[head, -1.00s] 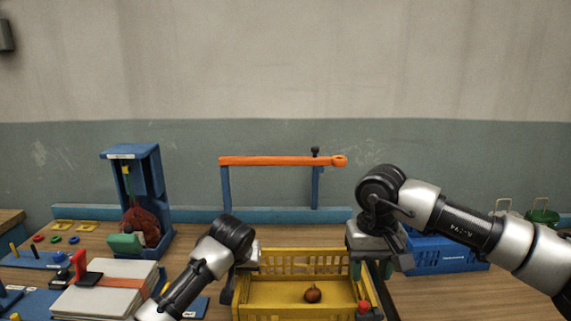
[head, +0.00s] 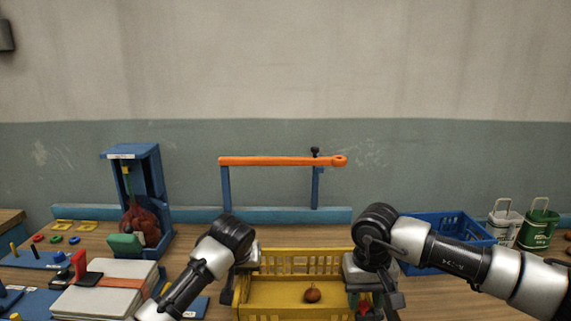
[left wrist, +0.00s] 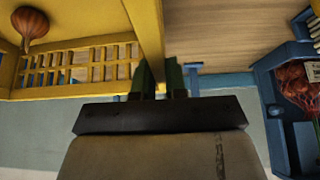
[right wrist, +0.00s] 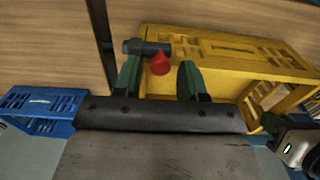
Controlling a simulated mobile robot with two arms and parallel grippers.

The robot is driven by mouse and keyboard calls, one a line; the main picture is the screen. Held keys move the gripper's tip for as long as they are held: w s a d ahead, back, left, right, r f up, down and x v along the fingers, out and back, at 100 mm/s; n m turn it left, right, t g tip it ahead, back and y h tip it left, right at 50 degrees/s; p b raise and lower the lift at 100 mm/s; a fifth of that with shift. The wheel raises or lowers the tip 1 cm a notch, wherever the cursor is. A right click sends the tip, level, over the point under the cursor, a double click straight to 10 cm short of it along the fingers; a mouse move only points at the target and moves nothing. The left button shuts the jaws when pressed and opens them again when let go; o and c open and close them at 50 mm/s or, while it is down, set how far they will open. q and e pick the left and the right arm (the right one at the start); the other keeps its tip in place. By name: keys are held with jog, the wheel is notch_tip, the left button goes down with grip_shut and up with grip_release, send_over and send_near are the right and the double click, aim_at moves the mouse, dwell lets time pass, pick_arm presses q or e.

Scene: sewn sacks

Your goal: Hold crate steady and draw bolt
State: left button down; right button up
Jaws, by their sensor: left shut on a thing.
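The yellow crate (head: 285,291) stands on the table with one brown onion (head: 312,295) inside. My left gripper (left wrist: 160,80) is shut on the crate's left wall, whose rim runs between its fingers. The bolt (right wrist: 146,47) is a dark bar with a red knob (right wrist: 161,63) on the crate's right side. My right gripper (right wrist: 158,78) is open, with one green finger on each side of the red knob. In the head view the right gripper (head: 364,300) partly hides the knob. I cannot tell whether the fingers touch it.
A blue basket (head: 440,230) stands to the right behind the crate, with a white caddy (head: 503,226) and a green caddy (head: 538,229) beside it. An orange bar (head: 280,161) on blue posts stands at the back. A blue stand (head: 150,190) holds a red net sack at left.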

jog(key=c, duration=0.7)
jog(key=shift+a, duration=1.7)
jog(key=o, duration=0.8)
jog(key=shift+c, duration=0.2)
jog(key=shift+o, duration=0.5)
